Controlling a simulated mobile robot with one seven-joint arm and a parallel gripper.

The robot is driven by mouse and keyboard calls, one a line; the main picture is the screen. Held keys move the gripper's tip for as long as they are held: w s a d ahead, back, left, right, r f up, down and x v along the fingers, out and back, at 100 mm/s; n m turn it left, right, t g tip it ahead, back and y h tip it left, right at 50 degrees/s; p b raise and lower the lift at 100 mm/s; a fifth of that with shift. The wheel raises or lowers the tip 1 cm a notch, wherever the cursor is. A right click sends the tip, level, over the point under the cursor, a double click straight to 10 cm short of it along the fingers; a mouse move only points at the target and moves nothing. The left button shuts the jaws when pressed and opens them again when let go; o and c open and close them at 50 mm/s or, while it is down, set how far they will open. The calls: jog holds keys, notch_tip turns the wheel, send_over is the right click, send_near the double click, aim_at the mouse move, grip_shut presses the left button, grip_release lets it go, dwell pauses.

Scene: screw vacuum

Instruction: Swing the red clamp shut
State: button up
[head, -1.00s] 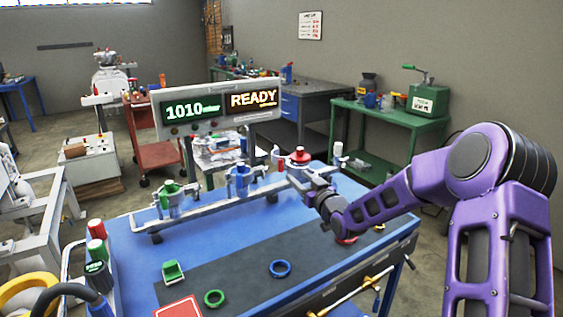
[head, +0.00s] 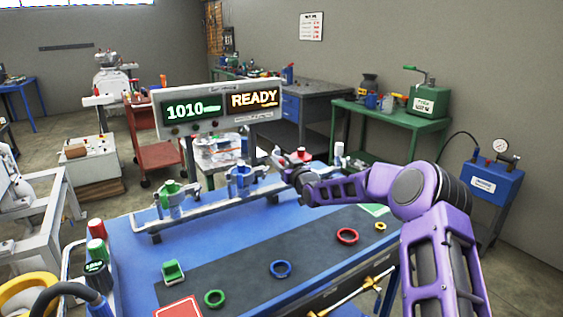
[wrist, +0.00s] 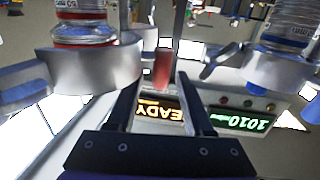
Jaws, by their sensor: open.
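The red clamp (wrist: 100,70) is a thick silver band below a red ring on a glass fitting, at upper left in the wrist view. A red-tipped upright piece (wrist: 162,72) shows between and beyond my fingertips; I cannot tell whether it touches them. My gripper (wrist: 156,82) is open, with both dark fingers beside the clamp and nothing visibly held. In the head view my gripper (head: 290,176) is at the right end of the pipe, partly hiding the red-topped station (head: 300,156). I cannot tell how far the clamp stands open.
The blue-ringed station (wrist: 285,65) is close on the right in the wrist view; the green one (head: 172,195) stands farther left. Red (head: 347,236), blue (head: 281,269) and green (head: 214,298) rings lie on the dark mat. The display (head: 222,108) stands behind the pipe.

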grip_shut()
dwell(1.4)
